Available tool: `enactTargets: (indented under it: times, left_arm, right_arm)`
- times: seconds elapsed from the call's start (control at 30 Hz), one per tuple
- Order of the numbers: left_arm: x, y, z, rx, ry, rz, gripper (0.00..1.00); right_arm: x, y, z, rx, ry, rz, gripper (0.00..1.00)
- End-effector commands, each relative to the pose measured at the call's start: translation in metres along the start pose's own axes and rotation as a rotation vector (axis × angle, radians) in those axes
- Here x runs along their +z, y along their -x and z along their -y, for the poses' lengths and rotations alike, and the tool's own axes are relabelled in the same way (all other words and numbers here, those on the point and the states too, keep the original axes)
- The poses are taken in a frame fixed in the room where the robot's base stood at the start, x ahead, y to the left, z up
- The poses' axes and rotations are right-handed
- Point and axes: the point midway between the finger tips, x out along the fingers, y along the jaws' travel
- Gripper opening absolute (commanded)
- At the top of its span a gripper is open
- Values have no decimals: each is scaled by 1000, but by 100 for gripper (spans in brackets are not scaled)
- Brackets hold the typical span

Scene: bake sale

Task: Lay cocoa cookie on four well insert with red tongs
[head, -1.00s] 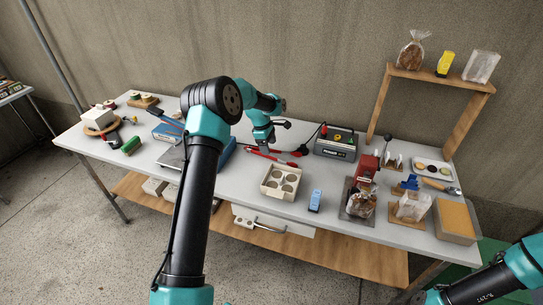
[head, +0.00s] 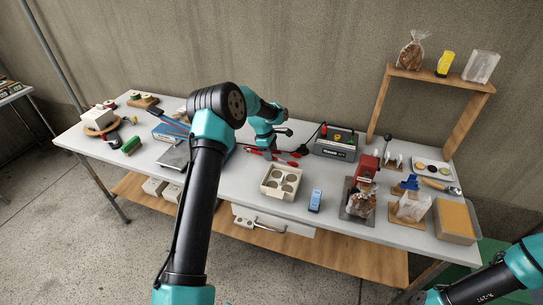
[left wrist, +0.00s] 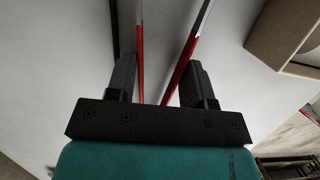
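The red tongs (head: 288,160) lie on the table behind the four well insert. My left gripper (head: 270,150) is over them. In the left wrist view, its two black fingers (left wrist: 159,88) are open, with the red arms of the tongs (left wrist: 178,68) between them. I cannot tell whether the fingers touch the tongs. The four well insert (head: 266,192) is a cream box with four round wells, in front of the tongs. Round pieces lie on a white tray (head: 418,172) at the right; I cannot tell which is the cocoa cookie. My right gripper is out of view.
A blue item (head: 315,200) stands right of the insert. A dark grey box (head: 335,148) is behind it. A red device (head: 366,168) and bagged goods (head: 361,203) stand further right. A wooden shelf (head: 440,80) rises at the back right. My left arm hides part of the table.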

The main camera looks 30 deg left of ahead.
Motion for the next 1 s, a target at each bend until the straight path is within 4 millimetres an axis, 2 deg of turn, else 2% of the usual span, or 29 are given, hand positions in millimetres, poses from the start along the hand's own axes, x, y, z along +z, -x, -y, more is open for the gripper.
enactTargets:
  times: [0.13, 0.47, 1.0]
  left_arm:
    - [0, 0, 0, 0, 0, 0, 34]
    - [1, 2, 0, 1, 0, 0, 34]
    - [7, 26, 0, 1, 0, 0, 34]
  right_arm:
    - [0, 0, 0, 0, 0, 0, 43]
    - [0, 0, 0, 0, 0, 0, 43]
    - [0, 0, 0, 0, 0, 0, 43]
